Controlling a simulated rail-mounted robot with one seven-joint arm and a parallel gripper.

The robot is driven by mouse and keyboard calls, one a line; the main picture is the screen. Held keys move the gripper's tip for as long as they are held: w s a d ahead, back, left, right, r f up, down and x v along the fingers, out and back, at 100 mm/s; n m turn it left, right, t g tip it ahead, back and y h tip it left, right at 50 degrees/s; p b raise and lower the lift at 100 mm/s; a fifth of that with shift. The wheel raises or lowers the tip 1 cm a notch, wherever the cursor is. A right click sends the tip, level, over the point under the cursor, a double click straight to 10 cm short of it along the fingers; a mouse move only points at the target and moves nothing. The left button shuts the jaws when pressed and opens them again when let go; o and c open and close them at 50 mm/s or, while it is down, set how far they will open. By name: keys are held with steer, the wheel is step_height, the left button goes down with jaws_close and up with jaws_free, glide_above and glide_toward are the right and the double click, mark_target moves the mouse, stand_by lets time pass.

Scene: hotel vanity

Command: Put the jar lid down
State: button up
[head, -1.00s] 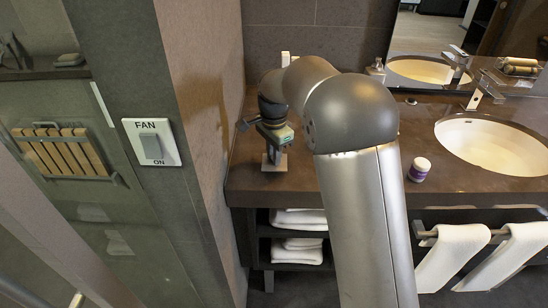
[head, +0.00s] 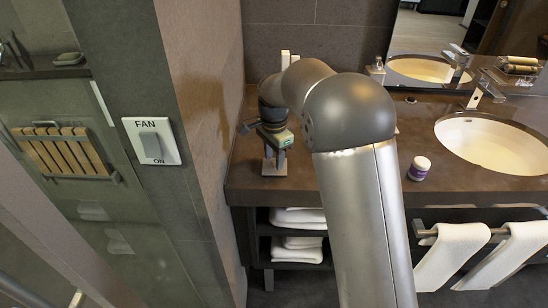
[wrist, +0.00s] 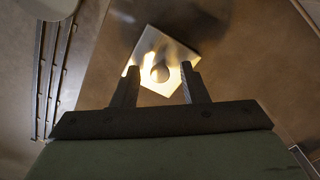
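The jar lid (wrist: 147,52) is a shiny square metal plate with a round knob in the wrist view. It appears to lie flat on the brown counter (wrist: 235,75). My gripper (wrist: 160,84) is open, with its two fingers apart on either side of the knob and a gap showing to each. In the head view my gripper (head: 274,168) points down at the left end of the counter, close to its surface. The lid is hard to make out between the fingers there. I cannot tell the exact height of the fingertips over the lid.
A wall (head: 205,110) rises close on the left. The counter between my gripper and the purple jar is partly hidden by my arm.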

mark_target(274, 161)
step_height(274, 161, up, 12)
steer(key=s+d+f+n, duration=0.2)
steer(key=s+d, duration=0.3)
steer(key=s, duration=0.5)
steer(key=s+d+f+n, duration=0.3)
steer(key=s+d+n, duration=0.2)
steer(key=s, duration=0.6)
steer(key=s+d+f+n, duration=0.3)
steer(key=s+d+n, duration=0.1)
steer(key=s, duration=0.7)
steer(key=shift+d+f+p, duration=0.2)
steer(key=shift+d+p, duration=0.15)
steer(key=shift+d, duration=0.55)
